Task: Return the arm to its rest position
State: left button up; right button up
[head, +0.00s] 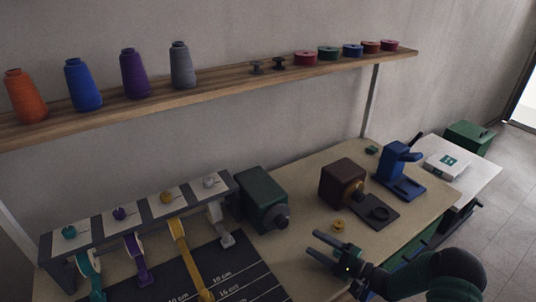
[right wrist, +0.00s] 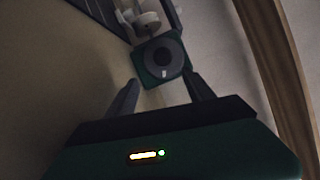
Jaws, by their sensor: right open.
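My right gripper (head: 322,247) is over the front right of the worktable (head: 290,183), its arm coming in from the lower right. Its two fingers are apart with nothing seen between them. In the right wrist view the open fingers (right wrist: 161,88) point toward the dark green machine with a round dark knob (right wrist: 163,58). That green machine (head: 262,199) stands left of the gripper in the head view, apart from it. A small yellow bobbin (head: 338,225) lies on the table just beyond the fingertips. My left gripper is in neither view.
A brown machine (head: 342,184) and a blue device (head: 399,172) stand behind the gripper. A rack (head: 150,205) with coloured ribbons is at left, beside a dark measuring mat (head: 232,268). A wall shelf (head: 215,83) holds thread cones and spools. A white box (head: 447,163) is at right.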

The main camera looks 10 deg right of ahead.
jog(key=w+n+h, duration=0.1)
jog(key=h, duration=0.1)
jog(key=w+r+n+g+h, duration=0.1)
jog(key=w+h, duration=0.1)
jog(key=w+a+r+n+h+p, duration=0.1)
jog(key=h, duration=0.1)
jog(key=shift+w+a+r+n+g, duration=0.1)
jog(key=shift+w+r+n+g, duration=0.05)
jog(key=shift+w+n+g, duration=0.2)
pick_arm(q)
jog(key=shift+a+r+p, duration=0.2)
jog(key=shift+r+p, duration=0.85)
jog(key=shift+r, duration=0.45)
pick_arm(e)
jog(key=s+a+r+n+g+h, duration=0.1)
jog(key=s+a+n+g+h, duration=0.1)
jog(key=s, duration=0.7)
jog(key=s+a+r+n+g+h, duration=0.1)
jog(key=s+a+n+g+h, duration=0.1)
jog(key=s, duration=0.7)
jog(key=s+a+r+n+g+h, duration=0.2)
jog(key=s+g, duration=0.4)
jog(key=s, duration=0.4)
jog(key=shift+a+n, duration=0.75)
jog(key=shift+n, duration=0.4)
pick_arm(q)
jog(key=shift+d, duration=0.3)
pick_arm(e)
jog(key=shift+w+d, duration=0.1)
jog(key=shift+d, duration=0.2)
